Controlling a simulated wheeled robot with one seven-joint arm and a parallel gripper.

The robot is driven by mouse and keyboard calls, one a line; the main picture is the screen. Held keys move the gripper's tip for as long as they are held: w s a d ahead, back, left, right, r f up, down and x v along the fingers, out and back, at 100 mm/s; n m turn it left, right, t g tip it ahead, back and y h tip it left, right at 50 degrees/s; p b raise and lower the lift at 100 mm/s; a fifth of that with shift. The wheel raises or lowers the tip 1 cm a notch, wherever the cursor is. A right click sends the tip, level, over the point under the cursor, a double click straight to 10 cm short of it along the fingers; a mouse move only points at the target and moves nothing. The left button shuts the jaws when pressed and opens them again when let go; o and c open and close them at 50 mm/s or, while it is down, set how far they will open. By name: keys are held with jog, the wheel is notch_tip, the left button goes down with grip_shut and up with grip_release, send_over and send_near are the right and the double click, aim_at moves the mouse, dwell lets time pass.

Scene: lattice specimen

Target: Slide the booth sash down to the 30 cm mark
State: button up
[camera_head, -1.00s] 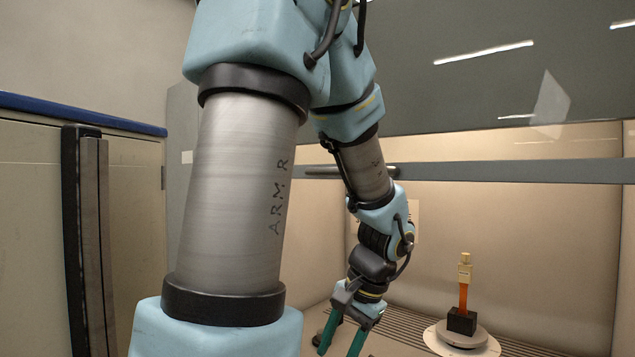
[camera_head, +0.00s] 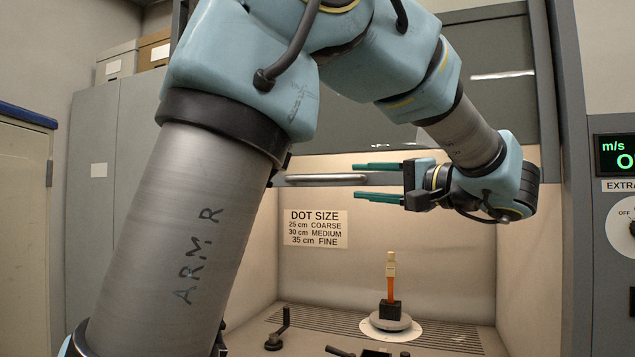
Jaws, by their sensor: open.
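The booth sash (camera_head: 500,105) is a dark glass panel across the upper front of the lit booth. Its grey bottom rail carries a horizontal metal handle (camera_head: 325,178). My gripper (camera_head: 362,182) has green fingers, spread open and pointing left. One finger is above and one below the line of the handle's right end; I cannot tell whether they touch it or are at its depth. A sign (camera_head: 315,229) on the booth's back wall reads 25 cm coarse, 30 cm medium, 35 cm fine. I see no height scale beside the sash.
Inside the booth, an orange and cream specimen (camera_head: 390,280) stands upright in a black block on a round turntable (camera_head: 390,321). A black crank-like part (camera_head: 279,332) is at the front left. A control panel (camera_head: 613,186) is at the right, grey cabinets (camera_head: 98,190) at the left.

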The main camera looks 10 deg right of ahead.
aim_at(331, 180)
jog(key=shift+w+a+r, duration=0.2)
jog(key=shift+w+a, duration=0.05)
jog(key=shift+a, duration=0.05)
jog(key=p+x, duration=0.4)
jog(key=x, duration=0.5)
jog(key=shift+a, duration=0.1)
jog(key=shift+w+a, duration=0.25)
jog(key=shift+w, duration=0.15)
grip_shut()
jog(key=shift+f, duration=0.1)
dwell(0.5)
